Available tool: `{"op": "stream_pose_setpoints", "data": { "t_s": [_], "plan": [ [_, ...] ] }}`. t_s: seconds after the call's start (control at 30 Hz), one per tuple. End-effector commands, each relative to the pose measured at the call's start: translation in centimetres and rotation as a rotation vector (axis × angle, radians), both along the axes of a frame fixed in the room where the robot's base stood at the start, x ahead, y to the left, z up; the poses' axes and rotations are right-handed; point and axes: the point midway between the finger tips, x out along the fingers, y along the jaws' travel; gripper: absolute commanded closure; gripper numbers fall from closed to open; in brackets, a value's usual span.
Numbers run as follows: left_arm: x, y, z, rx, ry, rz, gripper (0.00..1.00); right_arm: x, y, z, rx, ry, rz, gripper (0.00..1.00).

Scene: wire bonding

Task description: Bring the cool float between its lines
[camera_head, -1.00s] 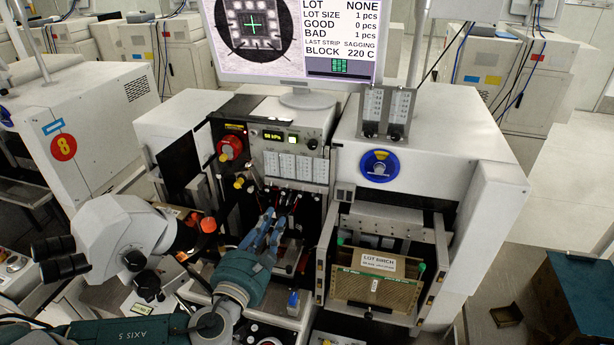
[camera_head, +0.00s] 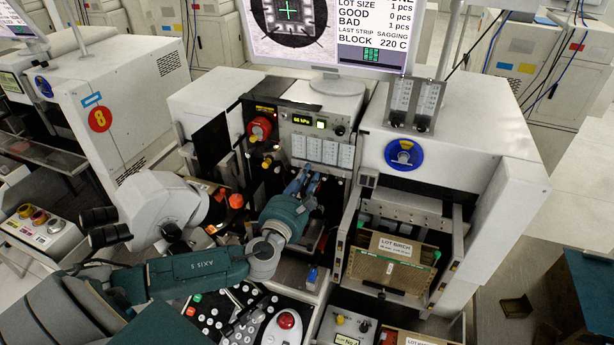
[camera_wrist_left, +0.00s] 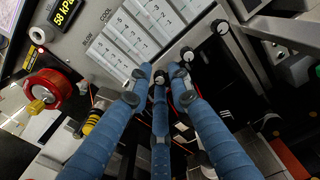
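A panel of several white scale strips (camera_head: 322,151) stands on the middle machine's front, with dark knobs below it. In the left wrist view the strips (camera_wrist_left: 134,36) carry numbers, and the words "COOL" and "BLOW" show beside them. I cannot make out a float or its lines in either view. My left gripper (camera_head: 303,180) is just below the strips. In the left wrist view its blue fingers (camera_wrist_left: 160,82) have their tips apart, close to the knobs (camera_wrist_left: 186,54). Whether a tip touches a knob is unclear. My right gripper is not in view.
A magazine labelled "LOT BIRCH" (camera_head: 390,270) sits lower right. A microscope (camera_head: 160,205) stands left of my arm. Two more scale tubes (camera_head: 412,103) stand on the right machine.

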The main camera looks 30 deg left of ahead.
Motion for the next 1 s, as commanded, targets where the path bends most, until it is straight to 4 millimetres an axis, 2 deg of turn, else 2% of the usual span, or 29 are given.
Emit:
{"op": "stream_pose_setpoints", "data": {
  "t_s": [0.13, 0.2, 0.23, 0.67, 1.0],
  "plan": [
    [0.0, 0.0, 0.0, 0.000, 0.000, 0.000, 0.83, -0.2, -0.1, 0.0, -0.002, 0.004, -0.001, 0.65],
    [0.0, 0.0, 0.0, 0.000, 0.000, 0.000, 0.97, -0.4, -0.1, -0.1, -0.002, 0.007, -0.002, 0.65],
    [0.0, 0.0, 0.0, 0.000, 0.000, 0.000, 1.00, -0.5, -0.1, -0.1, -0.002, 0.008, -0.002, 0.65],
    [-0.1, 0.0, -0.2, -0.050, -0.011, -0.001, 1.00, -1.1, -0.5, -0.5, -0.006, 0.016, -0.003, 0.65],
    [-0.1, -0.1, -0.4, -0.284, -0.066, 0.000, 1.00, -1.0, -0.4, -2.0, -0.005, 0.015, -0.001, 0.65]
  ]
}}
